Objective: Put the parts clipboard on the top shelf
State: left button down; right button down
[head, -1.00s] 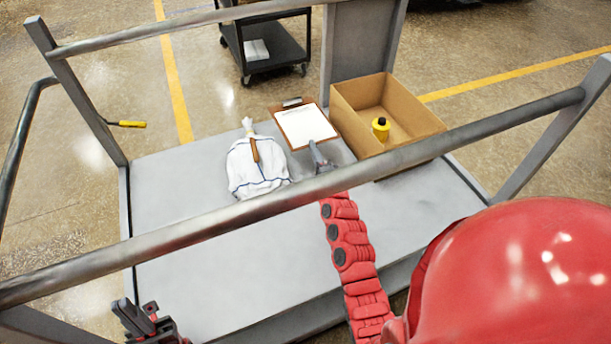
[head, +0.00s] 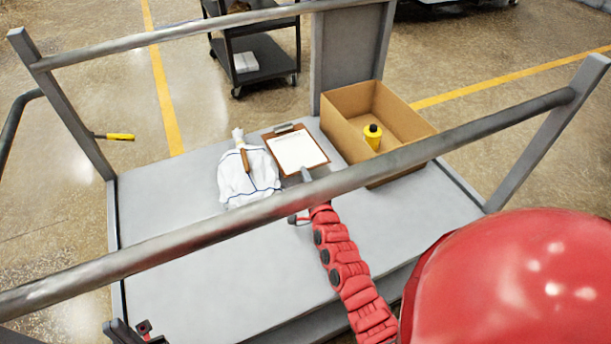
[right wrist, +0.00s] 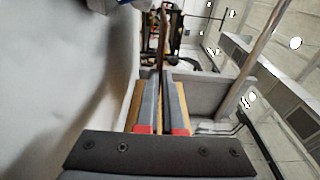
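The parts clipboard (head: 297,152), brown with a white sheet and a metal clip at its far end, is over the grey deck (head: 190,265) of a railed cart, between a white cloth and a cardboard box. My right gripper (head: 305,175) is at its near edge, partly hidden by the front rail. In the right wrist view the fingers (right wrist: 162,95) are close together, with the clipboard's thin brown edge (right wrist: 163,45) between them. My left gripper (head: 125,332) is cut off at the bottom left; its opening is unclear. I cannot tell which surface is the top shelf.
The cardboard box (head: 345,140) holds a yellow bottle (head: 373,136). The white cloth (head: 240,180) has a brown-handled tool (head: 246,160) on it. The front rail (head: 220,222) crosses above the deck. A black shelved cart (head: 265,55) stands behind. The deck's near left is clear.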

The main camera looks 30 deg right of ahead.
jog(key=shift+f+b, duration=0.4)
jog(key=c, duration=1.1)
grip_release()
jog(key=shift+o, duration=0.2)
